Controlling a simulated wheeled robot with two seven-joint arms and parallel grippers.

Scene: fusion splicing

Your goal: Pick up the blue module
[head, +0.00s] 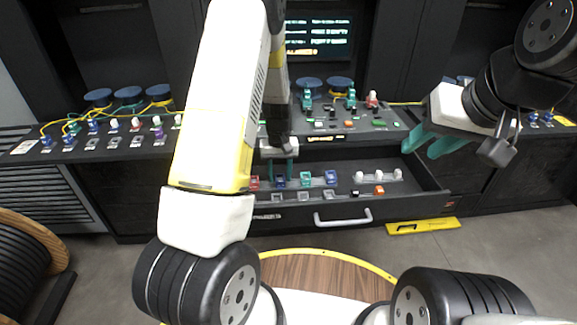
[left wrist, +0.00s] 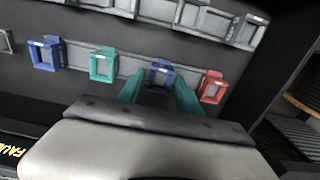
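A blue module (head: 279,182) stands in the open drawer, between a red module (head: 254,183) and a teal module (head: 305,179). A second blue module (head: 331,177) stands to the right of the teal one. My left gripper (head: 279,167) points down into the drawer over the first blue module. In the left wrist view its teal fingers are apart, one to each side of that blue module (left wrist: 160,74), with small gaps showing. The second blue module (left wrist: 45,55) is at the left there. My right gripper (head: 434,143) is open and empty, above the drawer's right end.
The drawer (head: 437,193) also holds white pieces (head: 378,175), an orange piece (head: 379,190) and grey modules (head: 303,196). Its walls bound the space around my left gripper. Above it is a console (head: 375,125) with teal and red-white parts. A yellow level (head: 423,226) lies on the floor.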

